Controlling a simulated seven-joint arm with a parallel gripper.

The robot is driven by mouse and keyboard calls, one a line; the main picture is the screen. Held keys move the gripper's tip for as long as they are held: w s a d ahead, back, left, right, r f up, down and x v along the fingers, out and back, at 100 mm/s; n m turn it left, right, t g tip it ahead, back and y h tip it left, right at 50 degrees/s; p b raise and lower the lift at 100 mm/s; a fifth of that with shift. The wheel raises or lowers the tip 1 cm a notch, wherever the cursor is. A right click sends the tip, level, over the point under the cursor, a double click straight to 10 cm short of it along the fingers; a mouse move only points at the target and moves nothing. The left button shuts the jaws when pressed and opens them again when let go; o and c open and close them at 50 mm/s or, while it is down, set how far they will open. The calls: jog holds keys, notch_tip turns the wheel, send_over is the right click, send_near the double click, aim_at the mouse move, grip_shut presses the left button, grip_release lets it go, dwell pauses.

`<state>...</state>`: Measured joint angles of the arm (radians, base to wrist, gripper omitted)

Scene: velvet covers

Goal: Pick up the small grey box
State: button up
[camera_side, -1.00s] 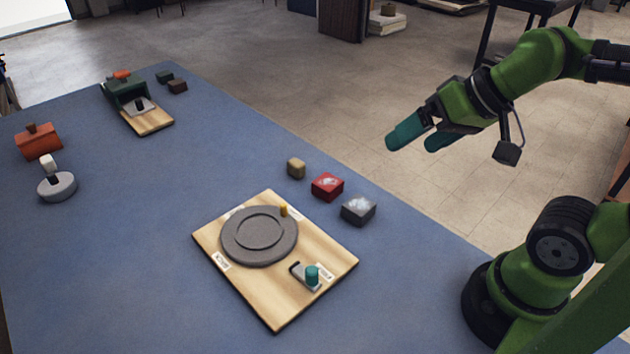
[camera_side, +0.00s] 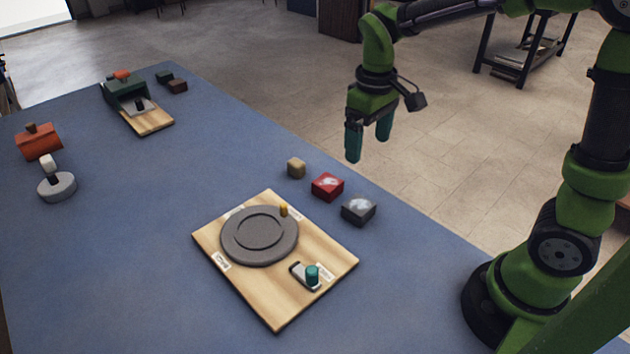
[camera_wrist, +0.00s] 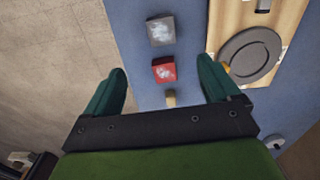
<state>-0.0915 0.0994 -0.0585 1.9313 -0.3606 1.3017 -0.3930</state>
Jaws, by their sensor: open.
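The small grey box (camera_side: 358,210) sits on the blue table near its right edge, with a pale patch on its top. It also shows in the wrist view (camera_wrist: 161,31), at the top, ahead of the fingertips. My gripper (camera_side: 369,146) points down, open and empty, well above the table. In the side view it appears above and behind the boxes. In the wrist view my two teal fingers (camera_wrist: 160,82) stand apart, with the red box (camera_wrist: 165,69) showing between their tips. Nothing hides the grey box.
A red box (camera_side: 327,186) and a tan block (camera_side: 296,168) stand in a row beside the grey box. A wooden board (camera_side: 275,310) with a grey disc (camera_side: 259,235) and teal knob (camera_side: 312,275) lies in front. Other items stand at the far left.

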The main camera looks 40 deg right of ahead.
send_over(359, 204)
jog(key=f, duration=1)
jog(key=shift+s+d+f, duration=0.1)
jog(key=shift+s+f, duration=0.25)
jog(key=shift+w+f, duration=0.15)
jog(key=shift+f, duration=1.4)
jog(key=shift+w+f, duration=0.1)
jog(key=shift+f, duration=1.45)
jog(key=shift+r, duration=0.1)
jog(key=c, duration=1.2)
